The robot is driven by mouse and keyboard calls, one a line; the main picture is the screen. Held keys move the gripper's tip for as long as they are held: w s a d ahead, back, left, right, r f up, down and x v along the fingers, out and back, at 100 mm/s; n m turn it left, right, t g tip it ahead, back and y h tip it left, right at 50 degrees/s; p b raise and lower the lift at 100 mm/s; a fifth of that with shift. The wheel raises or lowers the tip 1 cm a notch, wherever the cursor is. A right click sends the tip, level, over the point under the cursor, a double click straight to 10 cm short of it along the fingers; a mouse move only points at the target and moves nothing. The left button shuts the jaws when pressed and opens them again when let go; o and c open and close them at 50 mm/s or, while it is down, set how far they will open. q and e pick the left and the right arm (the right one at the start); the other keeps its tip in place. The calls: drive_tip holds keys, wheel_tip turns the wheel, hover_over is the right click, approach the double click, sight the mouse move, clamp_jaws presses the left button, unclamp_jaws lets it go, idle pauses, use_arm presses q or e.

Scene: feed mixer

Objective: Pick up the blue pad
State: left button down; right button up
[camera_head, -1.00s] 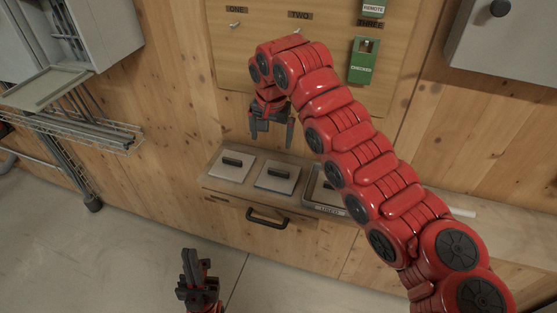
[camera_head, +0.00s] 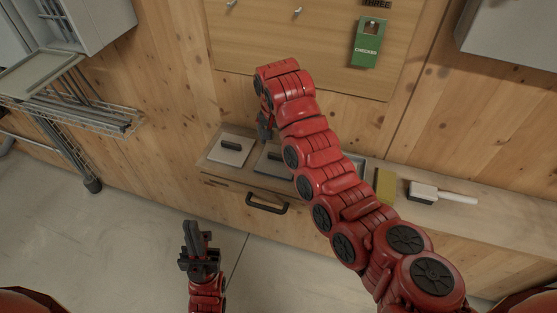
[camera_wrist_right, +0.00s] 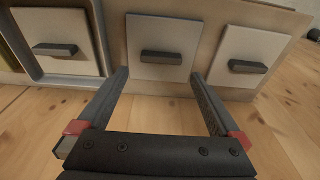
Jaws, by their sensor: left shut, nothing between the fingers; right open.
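No clearly blue pad shows in either view. Grey square pads with dark bar handles lie on the wooden ledge: a left pad (camera_head: 230,150) and a middle pad (camera_head: 272,160), partly hidden by my right arm. The wrist view shows the middle pad (camera_wrist_right: 160,83) between the open fingers, another pad (camera_wrist_right: 252,48) at right, and one (camera_wrist_right: 62,28) inside a grey tray (camera_wrist_right: 100,15) at left. My right gripper (camera_head: 265,128) is open and empty, close to the middle pad; contact cannot be told. My left gripper (camera_head: 193,238) is shut and empty, low in front of the ledge.
A yellow block (camera_head: 385,185) and a white-handled brush (camera_head: 440,194) lie on the ledge at right. A black drawer handle (camera_head: 267,204) sits below the pads. A wire rack (camera_head: 85,115) is at left. A green tag (camera_head: 368,45) hangs on the wall board.

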sight(279, 155)
drive_tip(key=shift+w+f, duration=0.15)
drive_tip(key=shift+f, duration=0.55)
wheel_tip(279, 155, down, 4)
drive_tip(key=p, duration=0.3)
drive_tip(key=shift+w, duration=0.15)
drive_tip(key=shift+w+f, duration=0.2)
drive_tip(key=shift+f, duration=0.4)
drive_tip(key=c, duration=1.1)
